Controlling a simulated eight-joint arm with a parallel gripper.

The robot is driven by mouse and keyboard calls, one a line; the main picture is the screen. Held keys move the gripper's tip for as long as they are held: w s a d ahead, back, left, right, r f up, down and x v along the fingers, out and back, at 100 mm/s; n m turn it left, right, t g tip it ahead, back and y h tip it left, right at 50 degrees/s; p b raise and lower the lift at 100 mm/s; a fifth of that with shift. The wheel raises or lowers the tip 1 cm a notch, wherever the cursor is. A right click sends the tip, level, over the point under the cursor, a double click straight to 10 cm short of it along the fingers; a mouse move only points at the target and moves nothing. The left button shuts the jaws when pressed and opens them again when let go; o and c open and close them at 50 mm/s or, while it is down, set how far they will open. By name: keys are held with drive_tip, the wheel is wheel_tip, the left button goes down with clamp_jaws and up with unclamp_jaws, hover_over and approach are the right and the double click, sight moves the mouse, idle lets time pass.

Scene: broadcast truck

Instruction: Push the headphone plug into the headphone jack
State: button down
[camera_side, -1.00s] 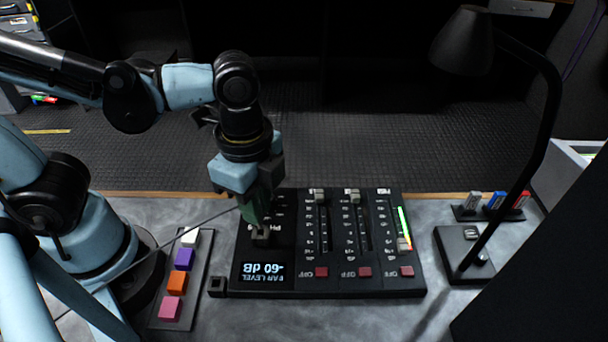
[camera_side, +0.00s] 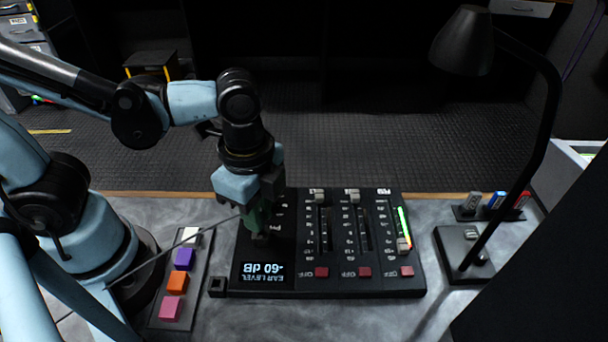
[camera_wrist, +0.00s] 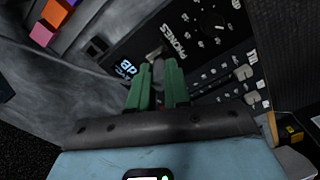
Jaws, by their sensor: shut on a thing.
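In the side view my gripper (camera_side: 259,222) points down over the left part of the black mixer panel (camera_side: 330,292). Its green fingers are shut on the headphone plug, which they mostly hide. The plug's thin grey cable (camera_side: 165,250) runs from the fingers to the lower left. In the wrist view the fingertips (camera_wrist: 158,72) point at a small grey block (camera_wrist: 155,53) beside the PHONES lettering, apparently the headphone jack. Its opening is hidden, and I cannot tell how far the plug is in.
The panel's display (camera_side: 263,271) reads EAR LEVEL -60 dB. Fader channels with red buttons (camera_side: 365,272) lie to the right. A strip of coloured blocks (camera_side: 176,282) stands left of the panel. A black desk lamp (camera_side: 540,150) stands on the right.

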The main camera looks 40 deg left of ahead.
drive_tip(key=shift+f, duration=0.7)
drive_tip(key=c, duration=1)
unclamp_jaws()
drive_tip(key=shift+r, duration=0.1)
wheel_tip(320, 180, up, 12)
drive_tip(key=w+a+f+n+t, duration=0.4)
drive_tip(key=w+a+n+t, duration=0.3)
drive_tip(key=a+n, duration=0.5)
drive_tip(key=shift+w+n, duration=0.3)
drive_tip(key=shift+n, duration=0.9)
